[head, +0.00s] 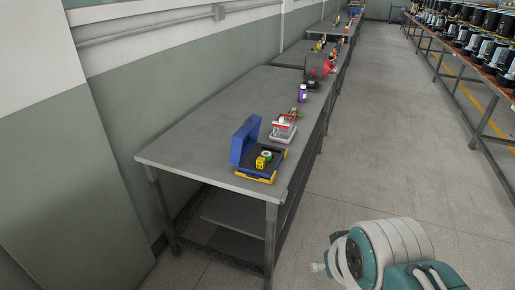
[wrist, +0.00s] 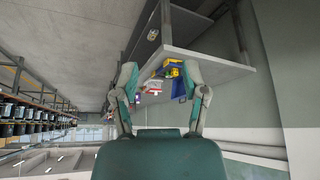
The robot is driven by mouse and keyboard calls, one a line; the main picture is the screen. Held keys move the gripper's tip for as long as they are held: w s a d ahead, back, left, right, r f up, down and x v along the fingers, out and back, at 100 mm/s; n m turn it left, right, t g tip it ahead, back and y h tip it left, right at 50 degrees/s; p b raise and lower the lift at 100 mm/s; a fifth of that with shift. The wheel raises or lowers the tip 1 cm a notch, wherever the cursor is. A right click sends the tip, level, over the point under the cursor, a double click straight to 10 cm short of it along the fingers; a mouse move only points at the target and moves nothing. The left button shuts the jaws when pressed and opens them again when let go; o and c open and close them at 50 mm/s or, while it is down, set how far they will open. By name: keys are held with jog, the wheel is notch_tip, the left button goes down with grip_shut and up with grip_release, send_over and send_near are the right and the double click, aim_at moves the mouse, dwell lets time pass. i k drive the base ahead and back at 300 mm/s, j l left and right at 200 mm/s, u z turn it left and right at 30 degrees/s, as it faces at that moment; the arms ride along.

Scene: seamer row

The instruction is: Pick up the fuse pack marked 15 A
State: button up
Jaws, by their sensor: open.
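An open blue case (head: 246,140) stands on the near end of the grey workbench (head: 195,148) in the head view. A small yellow block (head: 261,163) and a round green and white item (head: 267,154) sit in its dark tray. No 15 A mark can be read, and I cannot tell which item is the fuse pack. My gripper (wrist: 160,84) is open and empty in the wrist view, which is upside down. The case (wrist: 180,88) shows beyond its fingers, well apart from them. The head view shows part of my arm at lower right, but not the fingers.
A white and red container (head: 284,129) stands just behind the case. A purple bottle (head: 302,93) and a dark and red machine (head: 318,67) stand farther back. The floor aisle right of the bench is clear. Racks with several machines (head: 480,40) line the far right.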

aim_at(260, 161)
jog(key=i+u, duration=0.1)
jog(key=i, duration=0.4)
jog(key=i+l+u, duration=0.1)
jog(key=i, duration=0.45)
jog(key=i+l+u, duration=0.1)
jog(key=i, duration=0.4)
